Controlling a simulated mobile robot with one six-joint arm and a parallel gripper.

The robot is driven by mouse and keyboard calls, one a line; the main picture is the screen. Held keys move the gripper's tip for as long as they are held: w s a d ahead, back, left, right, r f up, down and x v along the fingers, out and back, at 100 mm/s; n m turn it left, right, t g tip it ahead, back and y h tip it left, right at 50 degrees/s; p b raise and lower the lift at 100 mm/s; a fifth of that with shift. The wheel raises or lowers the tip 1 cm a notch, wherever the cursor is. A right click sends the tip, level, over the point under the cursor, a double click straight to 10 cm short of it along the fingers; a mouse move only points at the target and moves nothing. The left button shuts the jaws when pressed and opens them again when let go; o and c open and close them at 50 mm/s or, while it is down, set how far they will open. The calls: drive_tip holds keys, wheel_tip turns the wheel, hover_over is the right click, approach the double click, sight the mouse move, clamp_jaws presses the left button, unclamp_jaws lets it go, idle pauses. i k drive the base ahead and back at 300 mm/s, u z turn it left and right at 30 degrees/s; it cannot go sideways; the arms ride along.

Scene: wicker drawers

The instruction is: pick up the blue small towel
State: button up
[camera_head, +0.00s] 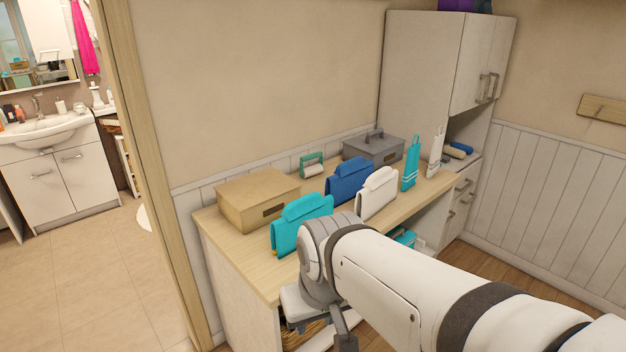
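A blue folded towel (350,181) stands on the wooden counter (237,238), between a turquoise folded towel (301,222) and a white folded towel (377,193). A smaller blue rolled item (462,147) lies in the niche of the tall cabinet at the right. I cannot tell for sure which of the two is the small towel. My arm reaches in from the lower right, its wrist in front of the counter's front edge. Part of my gripper (345,338) shows at the bottom edge, apart from both blue items. Its fingertips are not clearly visible, so its opening cannot be told.
A cardboard-coloured box (258,197) and a grey case (373,148) stand at the back of the counter. A turquoise hanging towel (410,165) and a white one (436,152) stand near its right end. A tall cabinet (425,70) bounds the right side.

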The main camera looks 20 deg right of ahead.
sight(350, 177)
drive_tip(key=k, duration=0.15)
drive_tip(key=z, duration=2.25)
drive_tip(key=i, duration=1.55)
drive_tip(key=u, duration=2.35)
drive_tip(key=i, duration=1)
drive_tip(key=z, duration=0.05)
